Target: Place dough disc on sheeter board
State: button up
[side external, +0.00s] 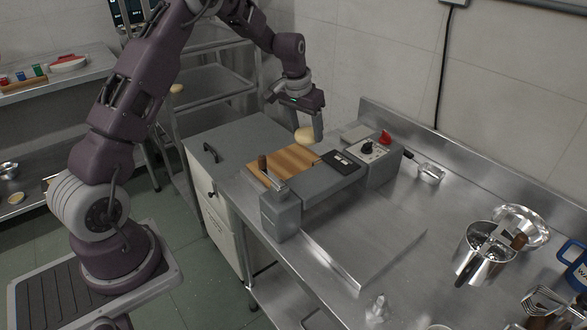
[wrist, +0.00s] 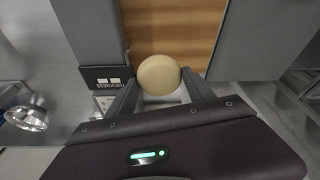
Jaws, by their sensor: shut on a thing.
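The dough disc (side external: 304,134) is pale and round. It is held in my gripper (side external: 311,128), above the right part of the sheeter board. In the wrist view the dough disc (wrist: 159,74) sits between the two fingertips of my gripper (wrist: 160,88), which are shut on it. The sheeter board (side external: 283,166) is striped brown wood and lies on the grey sheeter. It also shows in the wrist view (wrist: 172,30), behind the disc. The disc appears to be apart from the board in the side view, but the exact gap is hard to tell.
The grey sheeter (side external: 330,184) has a control box with a red knob (side external: 385,138) at its right and a raised post (side external: 279,212) at its front. The steel counter (side external: 390,235) in front is mostly clear.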

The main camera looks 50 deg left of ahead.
aim_at(295, 167)
jog(key=a, duration=0.1)
jog(key=s+a+f, duration=0.1)
jog(key=a+n, duration=0.1)
jog(key=shift+s+a+f, duration=0.15)
jog(key=shift+s, duration=0.25)
notch_tip(295, 167, down, 10)
jog(key=shift+a+r, duration=0.1)
jog(key=shift+r, duration=0.1)
jog(key=shift+f, duration=0.15)
jog(key=o, duration=1.4)
